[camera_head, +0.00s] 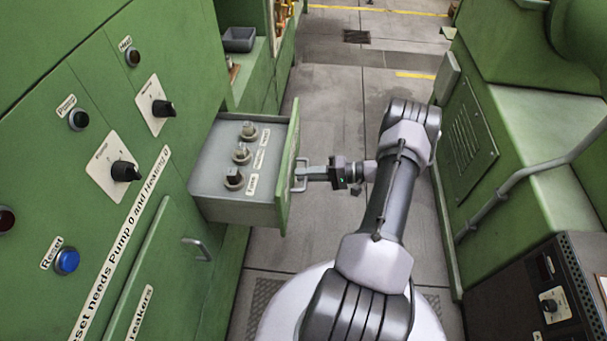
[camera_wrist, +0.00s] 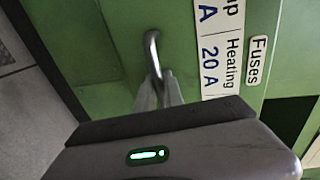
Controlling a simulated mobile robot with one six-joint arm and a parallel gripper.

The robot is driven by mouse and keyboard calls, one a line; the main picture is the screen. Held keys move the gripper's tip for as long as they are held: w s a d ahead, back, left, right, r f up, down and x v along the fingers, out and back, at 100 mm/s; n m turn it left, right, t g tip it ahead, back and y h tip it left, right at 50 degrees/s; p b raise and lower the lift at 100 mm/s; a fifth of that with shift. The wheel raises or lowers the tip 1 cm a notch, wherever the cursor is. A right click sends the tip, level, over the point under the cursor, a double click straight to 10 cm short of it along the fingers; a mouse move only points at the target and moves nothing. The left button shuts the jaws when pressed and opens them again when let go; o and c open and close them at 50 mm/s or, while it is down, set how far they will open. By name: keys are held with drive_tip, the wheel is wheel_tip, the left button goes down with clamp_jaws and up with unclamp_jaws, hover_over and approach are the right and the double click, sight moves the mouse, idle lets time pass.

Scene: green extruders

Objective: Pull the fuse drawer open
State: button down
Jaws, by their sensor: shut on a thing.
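The fuse drawer (camera_head: 238,210) stands pulled out of the green cabinet on the left in the head view. My gripper (camera_head: 304,174) is at that front, shut on the handle. In the wrist view the handle (camera_wrist: 152,45) is a bent metal bar running down between my fingers (camera_wrist: 160,92). Labels reading "Fuses" and "Heating 20 A" show on the drawer front (camera_wrist: 110,30).
The green cabinet (camera_head: 60,170) with knobs and a blue Reset button (camera_head: 66,261) fills the left. A lower door handle (camera_head: 198,248) is below the drawer. A green machine (camera_head: 520,140) with a pipe rail stands close on the right. Grey floor (camera_head: 335,100) lies clear between them.

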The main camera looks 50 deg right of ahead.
drive_tip(key=c, duration=1.5)
unclamp_jaws()
drive_tip(key=p+v, duration=0.2)
drive_tip(key=v, duration=1.5)
drive_tip(key=shift+s+d, duration=0.1)
drive_tip(key=shift+s, duration=0.1)
